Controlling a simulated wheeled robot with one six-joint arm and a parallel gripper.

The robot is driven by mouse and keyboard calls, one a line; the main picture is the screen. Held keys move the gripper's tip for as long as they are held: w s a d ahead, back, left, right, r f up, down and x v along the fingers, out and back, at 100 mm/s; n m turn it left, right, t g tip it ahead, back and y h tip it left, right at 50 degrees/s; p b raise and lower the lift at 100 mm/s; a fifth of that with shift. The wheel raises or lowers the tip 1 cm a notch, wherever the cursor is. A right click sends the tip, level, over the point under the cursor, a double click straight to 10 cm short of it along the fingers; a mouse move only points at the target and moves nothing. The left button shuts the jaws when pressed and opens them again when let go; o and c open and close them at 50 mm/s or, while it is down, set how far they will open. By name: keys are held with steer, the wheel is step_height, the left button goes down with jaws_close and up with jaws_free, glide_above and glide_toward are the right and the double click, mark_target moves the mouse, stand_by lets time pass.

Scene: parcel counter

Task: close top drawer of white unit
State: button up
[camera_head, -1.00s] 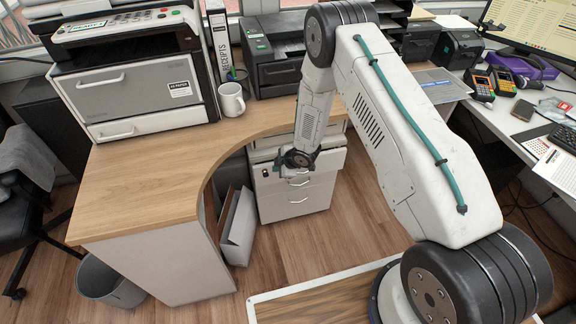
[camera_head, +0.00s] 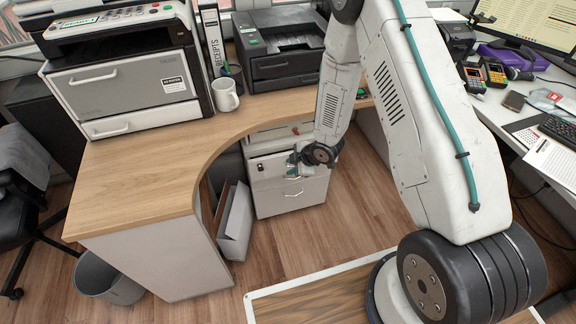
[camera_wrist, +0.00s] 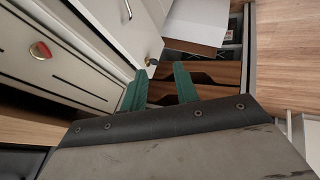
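The white drawer unit (camera_head: 291,200) stands under the wooden desk in the head view. A pale strip shows above that front, but I cannot tell how far the top drawer stands out. My gripper (camera_head: 295,158) is in front of the unit's upper right part and hides some of it. In the wrist view, white fronts with a red-marked lock (camera_wrist: 40,50) fill the left. My gripper's green fingers (camera_wrist: 160,88) are apart with nothing held between them.
The curved wooden desk (camera_head: 150,175) stands above and left of the unit. A grey-white upright holder (camera_head: 236,222) stands on the floor left of the unit; a pale box (camera_wrist: 195,22) shows in the wrist view. The floor (camera_head: 345,215) in front and to the right is clear.

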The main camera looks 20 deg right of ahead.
steer(key=s+d+f+t+y, duration=0.1)
steer(key=d+f+t, duration=0.15)
steer(key=f, duration=0.65)
steer(key=s+d+f+t+y, duration=0.15)
steer(key=d+f, duration=0.25)
steer(key=f, duration=0.5)
steer(key=w+r+n+t, duration=0.1)
steer(key=w+t, duration=0.1)
steer(key=w, duration=0.1)
steer(key=w+r+n+t, duration=0.2)
steer(key=w+t, duration=0.1)
steer(key=w, duration=0.1)
steer(key=w+r+n+t, duration=0.1)
steer(key=w+r+t, duration=0.1)
steer(key=w, duration=0.2)
steer(key=shift+w+a+r+n+t, duration=0.1)
steer(key=shift+a+r+n+t, duration=0.1)
steer(key=shift+a+n+t, duration=0.15)
